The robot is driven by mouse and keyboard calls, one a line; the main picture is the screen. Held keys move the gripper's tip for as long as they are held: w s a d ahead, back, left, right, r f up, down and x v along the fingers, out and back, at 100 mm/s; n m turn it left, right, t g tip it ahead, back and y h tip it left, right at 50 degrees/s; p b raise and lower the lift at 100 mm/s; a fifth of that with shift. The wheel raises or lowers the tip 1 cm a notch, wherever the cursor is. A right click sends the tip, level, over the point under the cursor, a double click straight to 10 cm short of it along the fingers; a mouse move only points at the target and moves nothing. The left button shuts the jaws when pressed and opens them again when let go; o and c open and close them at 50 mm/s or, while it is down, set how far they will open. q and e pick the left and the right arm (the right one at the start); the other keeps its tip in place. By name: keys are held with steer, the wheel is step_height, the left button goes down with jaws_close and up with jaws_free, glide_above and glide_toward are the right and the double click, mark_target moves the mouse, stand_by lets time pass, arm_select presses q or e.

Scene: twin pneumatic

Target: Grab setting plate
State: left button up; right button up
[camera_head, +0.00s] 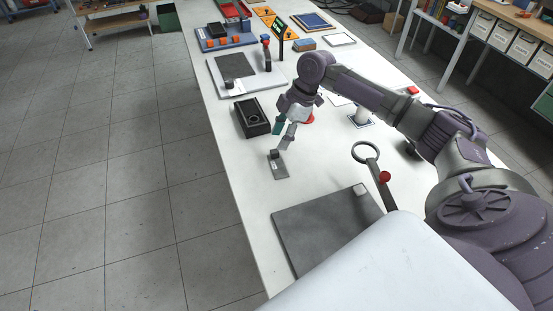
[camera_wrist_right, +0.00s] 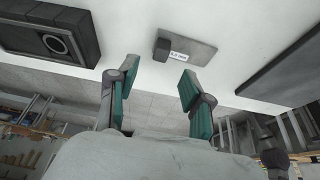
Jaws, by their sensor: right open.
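A small grey plate (camera_head: 280,170) with a dark block on it, which looks like the setting plate, lies on the white table near its left edge. In the right wrist view the plate (camera_wrist_right: 202,51) lies beyond the fingertips and carries a small white label beside the dark block (camera_wrist_right: 161,49). My right gripper (camera_head: 284,137) is open and points down, just above and beyond the plate in the head view. Its teal-padded fingers (camera_wrist_right: 158,76) are apart with nothing between them. My left gripper does not show.
A black box with a round recess (camera_head: 252,117) stands close behind the plate. A large dark grey slab (camera_head: 320,232) lies at the near side. The table between plate and slab is clear.

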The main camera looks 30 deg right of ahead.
mark_target(275, 151)
steer(key=p+x, duration=0.1)
steer(key=x, duration=0.3)
steer(key=shift+s+d+f+p, duration=0.1)
steer(key=shift+d+f+p, duration=0.05)
steer(key=shift+f+p, duration=0.25)
steer(key=shift+f, duration=0.2)
jaws_close()
